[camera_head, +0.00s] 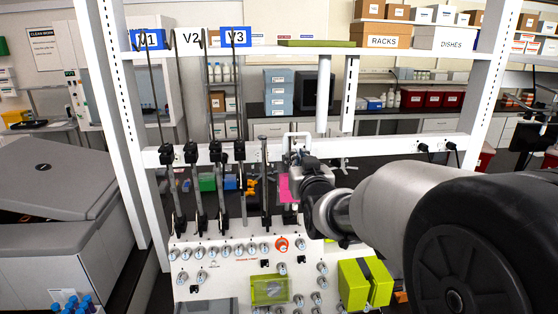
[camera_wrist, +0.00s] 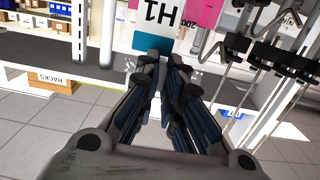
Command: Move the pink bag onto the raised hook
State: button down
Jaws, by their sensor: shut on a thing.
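The pink bag (camera_head: 289,188) shows as a small pink patch beside my gripper (camera_head: 299,162) in the head view, mostly hidden behind it. My gripper (camera_wrist: 164,62) is shut on the bag's edge there. Tall thin hook rods (camera_head: 194,110) rise from black clamps on the white crossbar to the V1, V2 and V3 labels, left of my gripper. Hooked metal rods (camera_wrist: 290,17) also show at the right of the wrist view.
A white crossbar (camera_head: 400,143) and frame posts (camera_head: 110,90) surround the work area. A grey machine (camera_head: 60,190) stands at left.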

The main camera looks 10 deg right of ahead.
jog(key=shift+w, duration=0.45)
jog(key=shift+w+f+b, duration=1.15)
jog(key=shift+f+b, duration=0.05)
jog(key=shift+b, duration=0.2)
jog(key=shift+f+b, duration=0.2)
jog(key=shift+b, duration=0.4)
jog(key=c, duration=1.7)
grip_release()
jog(key=shift+o, duration=0.2)
jog(key=o, duration=0.5)
